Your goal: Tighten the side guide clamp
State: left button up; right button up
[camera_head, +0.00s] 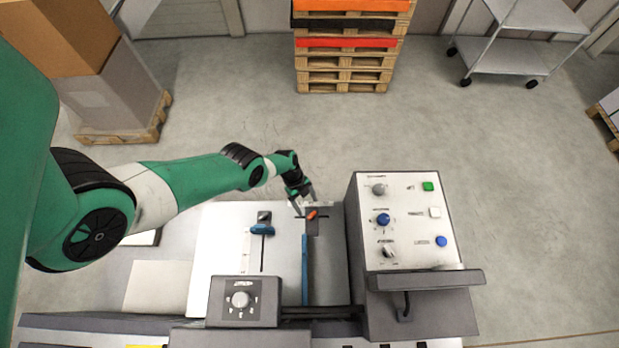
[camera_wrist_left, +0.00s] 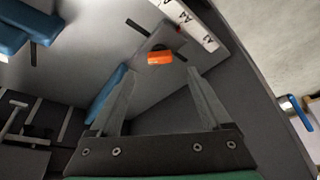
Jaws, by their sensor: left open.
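The side guide clamp appears as a small orange lever (camera_head: 312,214) on a dark bracket at the far end of the machine bed. In the left wrist view the orange lever (camera_wrist_left: 159,57) lies just beyond the fingertips, roughly centred between them. My left gripper (camera_head: 304,204) is open and empty, right at the lever in the head view. Its two fingers (camera_wrist_left: 160,80) stand apart in the wrist view, and I see no contact with the lever. A long blue side guide (camera_head: 304,270) runs along the bed near the clamp. My right gripper is out of view.
A control console (camera_head: 410,220) with knobs and buttons stands right of the bed, close to my left gripper. A blue slider (camera_head: 262,229) sits in a slot on the white plate to the left. A knob box (camera_head: 243,302) is in front.

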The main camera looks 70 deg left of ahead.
pick_arm(q)
jog(key=p+v, duration=0.2)
jog(key=v, duration=0.3)
jog(key=shift+r+p, duration=0.15)
jog(key=shift+p, duration=0.25)
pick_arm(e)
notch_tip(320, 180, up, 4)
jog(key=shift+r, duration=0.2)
pick_arm(q)
jog(key=shift+a, duration=0.1)
